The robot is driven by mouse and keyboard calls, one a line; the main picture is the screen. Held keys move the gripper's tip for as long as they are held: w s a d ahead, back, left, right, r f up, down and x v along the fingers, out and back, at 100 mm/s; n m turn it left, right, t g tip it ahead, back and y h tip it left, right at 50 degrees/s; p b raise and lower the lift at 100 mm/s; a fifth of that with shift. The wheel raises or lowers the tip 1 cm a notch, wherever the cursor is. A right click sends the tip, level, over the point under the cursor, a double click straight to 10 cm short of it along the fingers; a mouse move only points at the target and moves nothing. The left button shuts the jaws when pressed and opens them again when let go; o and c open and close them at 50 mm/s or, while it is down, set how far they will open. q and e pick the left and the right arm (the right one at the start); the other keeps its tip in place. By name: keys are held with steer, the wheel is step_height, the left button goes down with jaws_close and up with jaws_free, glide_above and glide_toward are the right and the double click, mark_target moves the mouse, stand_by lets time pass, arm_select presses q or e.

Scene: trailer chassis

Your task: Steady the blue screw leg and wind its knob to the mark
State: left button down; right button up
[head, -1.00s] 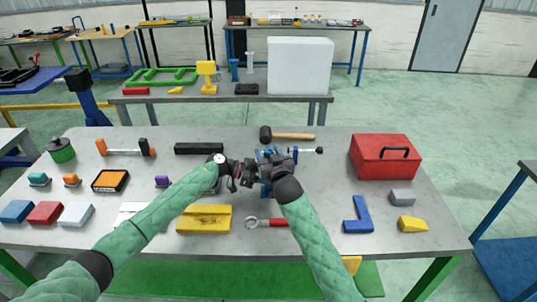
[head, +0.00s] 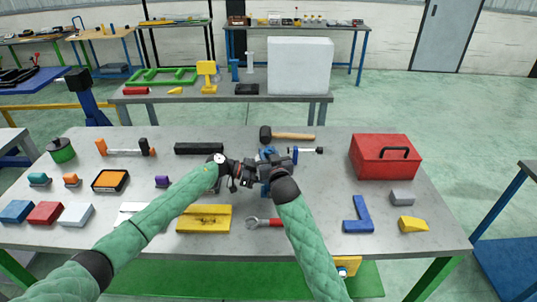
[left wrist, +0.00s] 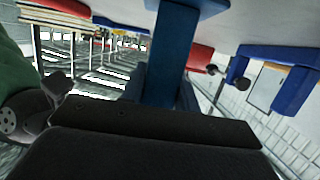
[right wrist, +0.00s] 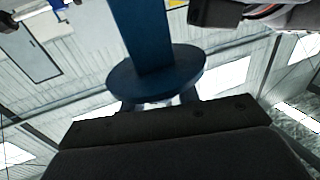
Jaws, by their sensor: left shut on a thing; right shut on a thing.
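The blue screw leg (head: 267,154) stands near the middle of the table, largely hidden by my grippers. My left gripper (head: 249,171) reaches it from the left and is shut on its blue post, which fills the left wrist view (left wrist: 172,50). My right gripper (head: 272,167) is at the leg from the near right side and is shut on a part of it. The right wrist view shows a blue post with a round blue disc (right wrist: 155,82) just beyond the fingers. I cannot make out the mark.
A mallet (head: 290,136) and a clamp-like tool (head: 308,151) lie behind and right of the leg. A yellow block (head: 204,219) and a wrench (head: 264,222) lie in front. A red toolbox (head: 385,157) stands right; the table between it and the leg is fairly clear.

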steer(key=o, duration=0.9)
steer(key=shift+o, duration=0.2)
steer(key=v, duration=1.2)
arm_select(q)
steer(key=c, duration=0.8)
jaws_free()
steer(key=shift+o, duration=0.2)
steer(key=shift+a, duration=0.1)
